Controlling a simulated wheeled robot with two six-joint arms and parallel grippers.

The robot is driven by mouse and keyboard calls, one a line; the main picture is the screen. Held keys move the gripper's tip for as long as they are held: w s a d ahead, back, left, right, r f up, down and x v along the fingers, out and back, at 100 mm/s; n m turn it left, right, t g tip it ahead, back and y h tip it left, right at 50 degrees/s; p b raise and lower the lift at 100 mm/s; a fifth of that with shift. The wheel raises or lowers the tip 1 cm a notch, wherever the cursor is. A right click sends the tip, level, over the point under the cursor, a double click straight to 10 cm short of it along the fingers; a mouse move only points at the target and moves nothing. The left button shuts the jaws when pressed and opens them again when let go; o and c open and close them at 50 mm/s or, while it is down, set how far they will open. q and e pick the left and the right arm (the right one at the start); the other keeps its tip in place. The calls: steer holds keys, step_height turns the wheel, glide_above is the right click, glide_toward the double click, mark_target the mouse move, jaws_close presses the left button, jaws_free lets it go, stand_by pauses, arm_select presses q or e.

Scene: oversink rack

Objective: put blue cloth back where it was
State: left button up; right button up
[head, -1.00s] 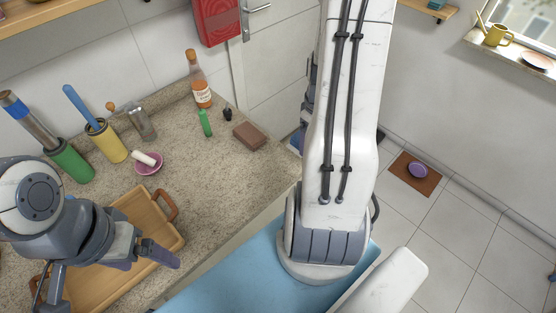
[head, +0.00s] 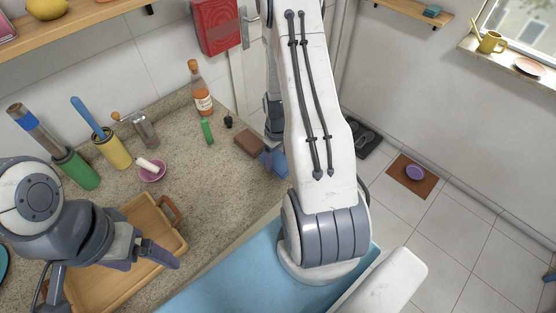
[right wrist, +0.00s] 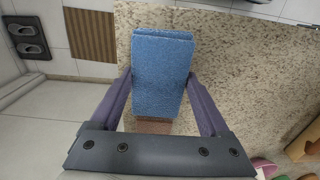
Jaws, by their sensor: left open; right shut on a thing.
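The blue cloth (right wrist: 160,65) is a folded, thick rectangle. My right gripper (right wrist: 160,77) is shut on it, with one finger at each side. In the head view the cloth (head: 275,163) shows partly from behind my right arm, by the counter's right end and close to the brown block (head: 248,142). My right gripper is hidden there behind the arm. I cannot tell whether the cloth touches the counter. My left gripper (head: 115,283) is open and empty over the wooden tray (head: 139,213).
The counter (head: 207,172) carries a bottle (head: 201,90), a green bottle (head: 207,131), a small dark item (head: 228,122), a pink bowl (head: 152,173) and a yellow holder (head: 113,150). Floor lies beyond the counter end, with slippers (head: 365,140) and a brown mat (head: 414,175).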

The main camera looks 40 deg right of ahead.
steer(key=shift+f, duration=1.05)
steer(key=shift+f, duration=0.2)
steer(key=o, duration=1.3)
steer(key=shift+r, duration=0.1)
